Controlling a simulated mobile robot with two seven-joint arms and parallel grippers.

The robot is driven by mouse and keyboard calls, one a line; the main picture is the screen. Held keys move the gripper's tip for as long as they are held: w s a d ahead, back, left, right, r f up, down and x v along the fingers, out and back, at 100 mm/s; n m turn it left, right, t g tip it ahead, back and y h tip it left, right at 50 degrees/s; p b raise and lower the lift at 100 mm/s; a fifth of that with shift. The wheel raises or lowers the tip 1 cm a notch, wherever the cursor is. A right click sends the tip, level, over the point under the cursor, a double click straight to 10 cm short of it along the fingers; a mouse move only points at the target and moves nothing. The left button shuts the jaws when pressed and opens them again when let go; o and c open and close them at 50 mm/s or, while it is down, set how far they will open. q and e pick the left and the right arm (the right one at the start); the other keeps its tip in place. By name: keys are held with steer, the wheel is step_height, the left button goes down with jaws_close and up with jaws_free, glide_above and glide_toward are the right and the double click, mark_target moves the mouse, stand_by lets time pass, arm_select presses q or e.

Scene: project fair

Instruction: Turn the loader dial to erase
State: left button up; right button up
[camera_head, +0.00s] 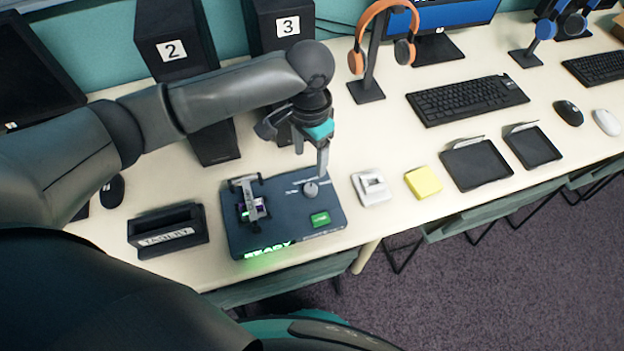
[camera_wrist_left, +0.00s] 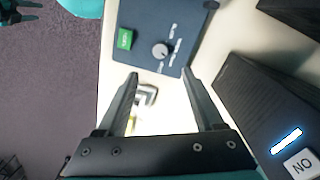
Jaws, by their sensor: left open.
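The loader (camera_head: 282,228) is a dark blue box near the table's front edge, with a lit green READY strip. Its grey round dial (camera_head: 311,188) has small labels around it, too small to read. A green button (camera_head: 320,219) sits in front of the dial. My left gripper (camera_head: 322,168) points down just above and behind the dial. In the left wrist view, its two fingers (camera_wrist_left: 160,73) are apart with nothing between them, and the dial (camera_wrist_left: 160,51) shows ahead of the tips. A dark shape at that view's upper left corner may be my right gripper (camera_wrist_left: 18,12).
A clamp-like device (camera_head: 250,202) stands on the loader's left part. A black labelled tray (camera_head: 168,232) is left of it. A white gadget (camera_head: 371,187) and yellow notes (camera_head: 423,182) lie to the right. Computer box 2 (camera_head: 175,45) and an orange headphone stand (camera_head: 368,88) stand behind.

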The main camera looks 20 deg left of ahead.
arm_select(q)
steer(key=b, duration=0.1)
glide_above(311, 188)
step_height(311, 188, down, 4)
steer(key=shift+s+f, duration=0.1)
steer(key=shift+f, duration=0.1)
step_height(311, 188, down, 6)
steer(key=shift+f+b, duration=0.1)
steer(key=shift+b, duration=0.85)
steer(key=shift+f, duration=0.7)
arm_select(e)
steer(key=f, duration=0.1)
steer(key=w+f, duration=0.1)
steer(key=f, duration=0.1)
steer(key=shift+w+f, duration=0.2)
steer(key=shift+f, duration=0.1)
steer(key=shift+s, duration=0.15)
arm_select(q)
steer(key=c, duration=0.3)
jaws_close()
arm_select(e)
steer(key=shift+s, duration=0.15)
